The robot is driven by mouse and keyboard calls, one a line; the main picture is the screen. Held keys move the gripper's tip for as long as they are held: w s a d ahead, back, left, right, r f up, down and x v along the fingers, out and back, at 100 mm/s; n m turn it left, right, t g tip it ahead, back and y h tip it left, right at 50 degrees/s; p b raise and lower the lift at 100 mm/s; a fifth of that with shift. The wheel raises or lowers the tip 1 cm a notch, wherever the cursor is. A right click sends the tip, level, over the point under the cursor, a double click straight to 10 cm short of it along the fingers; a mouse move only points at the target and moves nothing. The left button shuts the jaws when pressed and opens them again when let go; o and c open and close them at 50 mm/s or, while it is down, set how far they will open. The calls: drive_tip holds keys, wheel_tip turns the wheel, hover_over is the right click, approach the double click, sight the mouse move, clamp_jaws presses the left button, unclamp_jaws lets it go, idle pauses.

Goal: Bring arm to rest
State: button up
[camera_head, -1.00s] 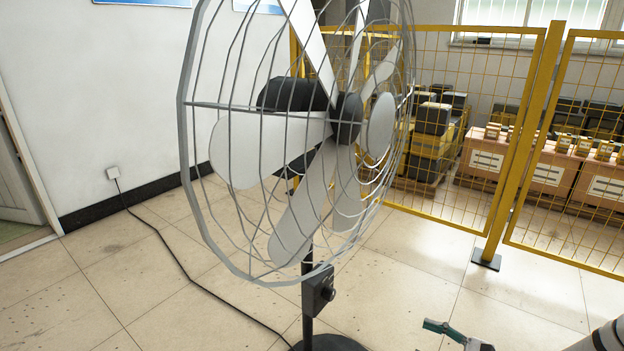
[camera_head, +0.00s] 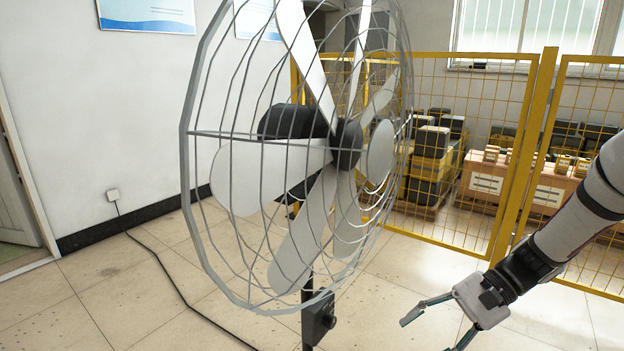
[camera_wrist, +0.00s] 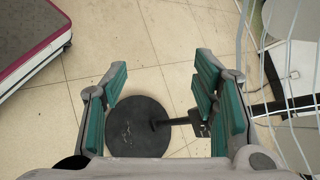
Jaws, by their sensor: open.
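My gripper (camera_head: 428,326) is at the lower right of the head view, to the right of the fan's control box and apart from it. Its fingers are spread and empty, with green pads. In the wrist view my gripper (camera_wrist: 162,95) is open above the floor, with nothing between the pads. The fan's round black base (camera_wrist: 138,128) shows below and between the fingers there. My arm comes in from the right edge of the head view.
A large caged standing fan (camera_head: 300,150) fills the middle of the head view. Its control box (camera_head: 318,318) is on the pole. A yellow mesh fence (camera_head: 535,150) stands behind, with boxes (camera_head: 490,180) beyond it. A pink-edged object (camera_wrist: 40,45) is at the wrist view's upper left.

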drive_tip(key=s+a+r+n+h, duration=0.2)
drive_tip(key=s+r+n+h, duration=0.1)
drive_tip(key=s+r, duration=0.35)
drive_tip(key=s+a+r+n+h, duration=0.2)
drive_tip(key=s+r+h, duration=0.25)
drive_tip(key=s, duration=0.25)
drive_tip(key=s+d+r+n+t+h, duration=0.1)
drive_tip(key=s+n+h, duration=0.1)
drive_tip(key=s, duration=0.4)
drive_tip(key=s+d+r+n+t+h, duration=0.1)
drive_tip(key=s+d+r+n+t, duration=0.1)
drive_tip(key=s, duration=0.4)
wheel_tip(320, 180, up, 27)
drive_tip(key=t+p, duration=0.3)
drive_tip(key=p, duration=2.2)
drive_tip(key=shift+s+d+f, duration=0.2)
drive_tip(key=shift+s, duration=0.05)
drive_tip(key=shift+h, duration=0.25)
